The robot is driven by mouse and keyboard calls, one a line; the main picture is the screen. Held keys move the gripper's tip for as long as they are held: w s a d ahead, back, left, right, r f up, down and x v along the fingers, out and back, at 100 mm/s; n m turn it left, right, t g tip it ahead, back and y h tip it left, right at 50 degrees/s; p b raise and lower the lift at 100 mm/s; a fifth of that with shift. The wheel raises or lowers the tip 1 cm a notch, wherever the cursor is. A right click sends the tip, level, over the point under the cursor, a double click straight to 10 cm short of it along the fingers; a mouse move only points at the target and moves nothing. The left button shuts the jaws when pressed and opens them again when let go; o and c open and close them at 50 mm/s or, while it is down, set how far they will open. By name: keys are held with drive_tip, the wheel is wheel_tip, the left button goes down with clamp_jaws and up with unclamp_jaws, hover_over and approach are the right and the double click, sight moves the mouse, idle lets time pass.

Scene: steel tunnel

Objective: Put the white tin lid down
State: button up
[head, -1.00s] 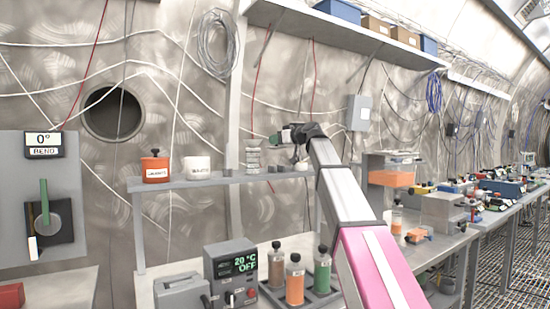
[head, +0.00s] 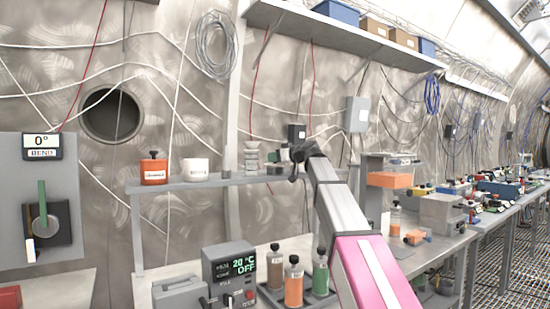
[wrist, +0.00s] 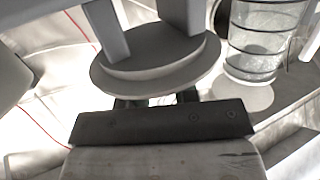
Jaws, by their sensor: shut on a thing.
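My gripper (wrist: 148,38) is shut on the tin lid (wrist: 150,75), a round, stepped disc that looks grey in the wrist view's shade. The two fingers come down on its upper side, and the lid lies roughly level. In the head view my wrist (head: 299,158) is at the shelf (head: 228,181), close to the right of a clear banded jar (head: 252,160); the fingers and lid are hard to make out there. The jar also shows in the wrist view (wrist: 265,45), just right of the lid. I cannot tell whether the lid touches a surface.
An orange tin (head: 154,172) and a white mug-like pot (head: 195,170) stand left on the shelf. Several bottles (head: 293,285) and a temperature unit (head: 230,272) stand on the bench below. An orange-bottomed container (head: 390,180) is to the right.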

drive_tip(key=shift+f, duration=0.15)
drive_tip(key=o, duration=0.9)
drive_tip(key=shift+r, duration=0.6)
drive_tip(key=v, duration=1.2)
drive_tip(key=shift+f, duration=0.2)
drive_tip(key=shift+s, duration=0.1)
